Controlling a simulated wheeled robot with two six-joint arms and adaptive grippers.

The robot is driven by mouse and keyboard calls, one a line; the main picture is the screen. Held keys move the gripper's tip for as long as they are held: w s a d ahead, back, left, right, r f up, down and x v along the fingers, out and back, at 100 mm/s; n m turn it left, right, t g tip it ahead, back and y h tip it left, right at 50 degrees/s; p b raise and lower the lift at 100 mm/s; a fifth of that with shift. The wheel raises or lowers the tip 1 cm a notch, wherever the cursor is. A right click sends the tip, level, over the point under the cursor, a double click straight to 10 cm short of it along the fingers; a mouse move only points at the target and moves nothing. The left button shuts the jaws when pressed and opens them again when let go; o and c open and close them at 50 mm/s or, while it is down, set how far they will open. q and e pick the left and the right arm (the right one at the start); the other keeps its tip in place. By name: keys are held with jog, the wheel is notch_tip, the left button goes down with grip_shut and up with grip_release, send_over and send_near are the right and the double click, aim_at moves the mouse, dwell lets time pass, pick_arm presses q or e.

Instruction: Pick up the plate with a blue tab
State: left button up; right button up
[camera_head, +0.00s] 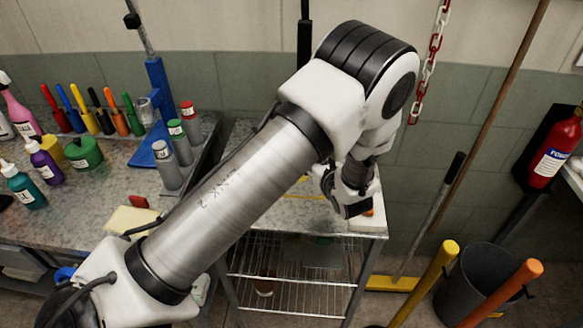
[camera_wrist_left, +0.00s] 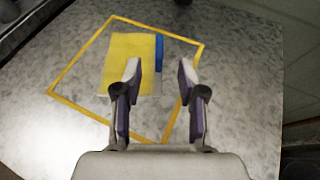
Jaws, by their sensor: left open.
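A yellow plate (camera_wrist_left: 125,62) with a blue tab (camera_wrist_left: 159,52) on its right edge lies flat on the mottled grey tabletop, inside a yellow taped outline (camera_wrist_left: 70,82). My left gripper (camera_wrist_left: 160,72) is open and empty in the left wrist view, its fingertips pointing toward the tab and the plate's right side. The gap between fingertips and tab is hard to judge. In the head view my left gripper (camera_head: 350,205) is over the small wire-shelved table (camera_head: 372,228), and my arm hides most of the tabletop and the plate. My right gripper is not in view.
A pale yellow piece (camera_head: 128,220) with a red part (camera_head: 139,202) lies on the left bench (camera_head: 85,205), among bottles and tools. A dark bin (camera_head: 470,285) and a broom (camera_head: 440,205) stand right of the small table. A fire extinguisher (camera_head: 553,155) hangs at right.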

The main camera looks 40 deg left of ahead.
pick_arm(q)
jog(key=shift+w+a+f, duration=0.15)
jog(key=shift+a+f, duration=0.1)
jog(key=shift+f, duration=0.2)
jog(key=p+x, duration=0.3)
jog(key=x, duration=0.4)
jog(key=shift+w+a+f, duration=0.15)
jog(key=shift+w+a, duration=0.05)
jog(key=shift+a, duration=0.15)
jog(key=shift+w+a+f, duration=0.1)
jog(key=shift+a+f, duration=0.05)
jog(key=shift+f, duration=0.1)
jog(key=shift+r, duration=0.15)
grip_shut()
